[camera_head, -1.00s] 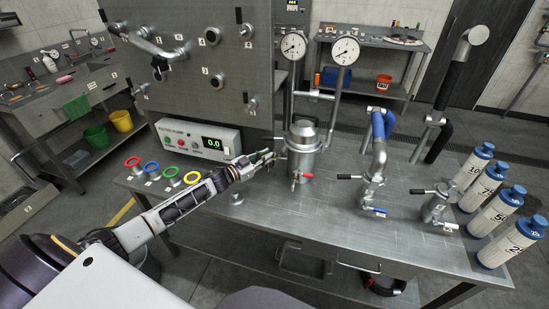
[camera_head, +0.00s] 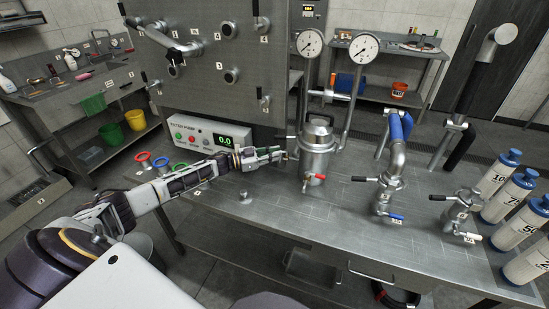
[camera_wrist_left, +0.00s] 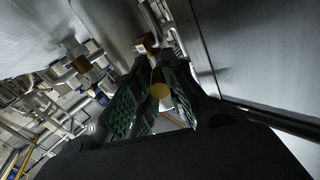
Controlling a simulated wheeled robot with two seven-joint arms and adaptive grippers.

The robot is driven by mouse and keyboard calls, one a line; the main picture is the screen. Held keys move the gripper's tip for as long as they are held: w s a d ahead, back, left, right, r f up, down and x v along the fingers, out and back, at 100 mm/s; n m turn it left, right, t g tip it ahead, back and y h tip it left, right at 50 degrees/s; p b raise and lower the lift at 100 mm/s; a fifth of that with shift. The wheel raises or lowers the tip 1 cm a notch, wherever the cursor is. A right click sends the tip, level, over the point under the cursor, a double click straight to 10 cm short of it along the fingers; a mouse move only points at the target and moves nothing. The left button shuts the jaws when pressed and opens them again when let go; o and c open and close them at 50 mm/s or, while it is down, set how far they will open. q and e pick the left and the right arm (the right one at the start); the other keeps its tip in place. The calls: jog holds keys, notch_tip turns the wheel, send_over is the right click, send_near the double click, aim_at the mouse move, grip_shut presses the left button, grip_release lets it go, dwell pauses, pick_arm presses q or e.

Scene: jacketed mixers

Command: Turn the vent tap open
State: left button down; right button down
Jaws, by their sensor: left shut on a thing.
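My left gripper (camera_head: 281,154) reaches in from the left to the vessel's left side, where a small fitting shows. In the left wrist view the green-padded fingers (camera_wrist_left: 158,98) are shut on a small part with a round yellowish end (camera_wrist_left: 160,90), which I take for the vent tap's handle. A brass-coloured piece (camera_wrist_left: 148,41) shows beyond the fingertips. The fingers hide most of the held part, so its turn is unclear. My right gripper is out of view.
Two gauges (camera_head: 310,43) stand on pipes behind the vessel. A panel (camera_head: 205,70) with numbered ports and a pump box (camera_head: 205,138) stand behind my left arm. Pipe stands with blue (camera_head: 396,219) and white levers and labelled bottles (camera_head: 497,172) are right.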

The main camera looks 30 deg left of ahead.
pick_arm(q)
jog(key=shift+w+r, duration=0.1)
jog(key=c, duration=1.7)
grip_release()
jog(key=shift+o, duration=1.4)
jog(key=shift+a, duration=0.2)
jog(key=shift+s+a, duration=0.35)
jog(key=shift+s, duration=0.3)
jog(key=v, duration=1)
jog(key=shift+a, duration=0.25)
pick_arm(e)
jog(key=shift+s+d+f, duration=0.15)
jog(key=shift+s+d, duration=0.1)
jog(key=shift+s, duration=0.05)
